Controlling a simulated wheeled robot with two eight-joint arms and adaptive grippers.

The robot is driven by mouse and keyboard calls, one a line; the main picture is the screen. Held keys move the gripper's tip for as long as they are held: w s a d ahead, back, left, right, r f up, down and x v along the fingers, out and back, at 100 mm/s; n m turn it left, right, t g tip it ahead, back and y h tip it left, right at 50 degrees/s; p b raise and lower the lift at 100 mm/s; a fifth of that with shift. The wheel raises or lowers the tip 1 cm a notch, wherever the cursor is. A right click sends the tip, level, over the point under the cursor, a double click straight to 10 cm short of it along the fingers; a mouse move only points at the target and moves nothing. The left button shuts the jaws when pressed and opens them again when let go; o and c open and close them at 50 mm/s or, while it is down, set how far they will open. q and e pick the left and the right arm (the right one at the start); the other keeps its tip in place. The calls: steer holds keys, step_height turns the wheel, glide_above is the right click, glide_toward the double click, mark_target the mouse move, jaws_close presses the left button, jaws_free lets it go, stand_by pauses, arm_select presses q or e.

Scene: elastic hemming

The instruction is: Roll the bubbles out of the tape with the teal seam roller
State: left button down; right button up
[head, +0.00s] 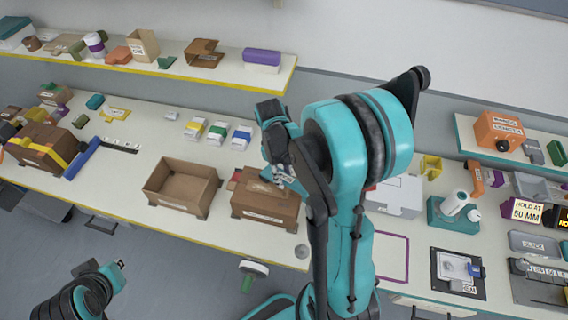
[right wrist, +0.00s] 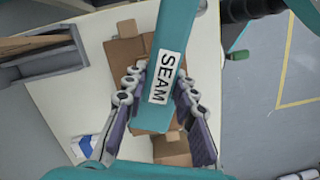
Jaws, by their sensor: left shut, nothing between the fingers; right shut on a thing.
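The teal seam roller (right wrist: 160,75), with a white SEAM label, is between the fingers of my right gripper (right wrist: 160,95), which is shut on it. In the head view my right gripper (head: 282,176) is over the closed cardboard box (head: 262,211), and the roller cannot be made out there. The box also shows beneath the roller in the right wrist view (right wrist: 124,52). A lighter tan patch lies on the box top; I cannot tell whether it is the tape, and no bubbles can be made out. My left gripper (head: 119,266) is shut and empty, low over the floor.
An open cardboard box (head: 181,187) stands left of the closed box. White cards with coloured bands (head: 217,132) lie behind. A box with yellow tape (head: 41,146) and a blue roll (head: 82,158) are at the far left. A teal tape dispenser (head: 452,213) stands to the right.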

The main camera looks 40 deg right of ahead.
steer(key=shift+s+a+r, duration=0.1)
steer(key=shift+s+a, duration=0.05)
steer(key=shift+s, duration=0.1)
steer(key=shift+w, duration=0.15)
steer(key=shift+f+b, duration=0.75)
step_height(320, 180, down, 4)
steer(key=b, duration=0.3)
steer(key=shift+r, duration=0.25)
steer(key=shift+f+b, duration=0.35)
steer(key=shift+b, duration=0.05)
steer(key=shift+f+b, duration=0.75)
steer(key=shift+b, duration=0.05)
steer(key=shift+r, duration=0.15)
stand_by(0.6)
steer(key=shift+w+a, duration=0.6)
steer(key=shift+w, duration=0.1)
steer(key=shift+w+a+f, duration=0.2)
steer(key=shift+w+a, duration=0.05)
steer(key=shift+a, duration=0.05)
